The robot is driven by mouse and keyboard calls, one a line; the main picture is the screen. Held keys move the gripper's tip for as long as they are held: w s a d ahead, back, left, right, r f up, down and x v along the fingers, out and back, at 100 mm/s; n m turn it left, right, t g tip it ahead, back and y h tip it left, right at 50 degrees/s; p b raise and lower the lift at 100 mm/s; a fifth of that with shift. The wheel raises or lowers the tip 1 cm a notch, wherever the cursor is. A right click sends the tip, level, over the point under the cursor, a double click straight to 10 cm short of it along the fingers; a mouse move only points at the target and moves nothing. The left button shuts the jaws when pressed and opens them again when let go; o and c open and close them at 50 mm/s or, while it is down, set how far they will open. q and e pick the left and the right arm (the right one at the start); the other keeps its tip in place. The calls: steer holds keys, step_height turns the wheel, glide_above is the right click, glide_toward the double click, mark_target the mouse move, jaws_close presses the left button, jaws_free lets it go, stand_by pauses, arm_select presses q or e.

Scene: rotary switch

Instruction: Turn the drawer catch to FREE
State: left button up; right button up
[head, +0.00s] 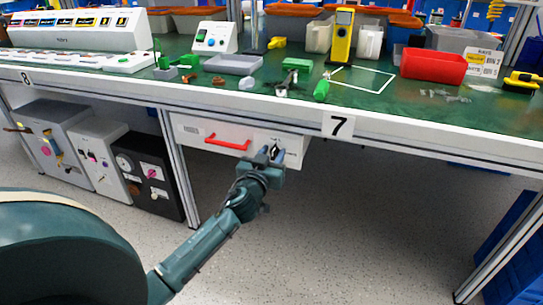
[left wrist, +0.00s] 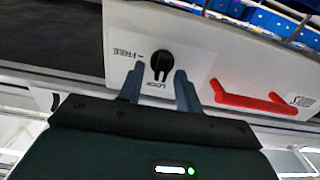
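The drawer catch is a black rotary knob (left wrist: 161,61) on the white drawer front (left wrist: 205,50). In the left wrist view, which shows the drawer upside down, its grip bar points at the LOCK label (left wrist: 154,87); the FREE label (left wrist: 130,53) is to its left. My left gripper (left wrist: 160,70) is open, with one finger on each side of the knob in the picture. I cannot tell whether they touch it. In the head view my left gripper (head: 269,156) is at the drawer's right part and hides much of the catch. My right gripper is not in view.
A red handle (head: 227,142) is on the drawer, left of the catch. The drawer hangs under the green workbench (head: 290,105). Cabinets (head: 145,172) stand on the floor to the left.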

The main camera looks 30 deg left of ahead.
arm_select(q)
steer(key=c, duration=0.7)
